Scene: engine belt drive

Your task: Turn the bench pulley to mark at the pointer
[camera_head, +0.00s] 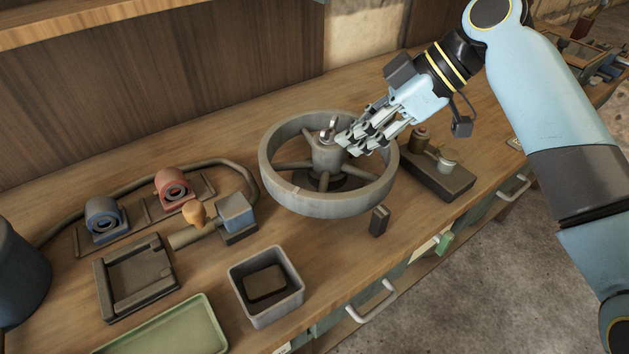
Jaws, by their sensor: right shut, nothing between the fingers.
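The bench pulley (322,203) is a grey spoked wheel lying flat on the wooden bench in the head view. A small pale line shows on its rim (296,189) at the front left; it may be the mark. A small dark upright block (379,221), likely the pointer, stands on the bench just off the rim's front right. My right gripper (349,144) is shut and empty, reaching in from the upper right above the spokes. Its fingertips are close to the right of the hub; I cannot tell whether they touch. My left gripper is not in view.
A dark block with small posts (445,180) stands right of the pulley. A grey square bin (266,308), a green tray (170,333), a dark square fixture (136,278) and red and blue round parts (171,187) lie left. The bench's front edge has drawer handles.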

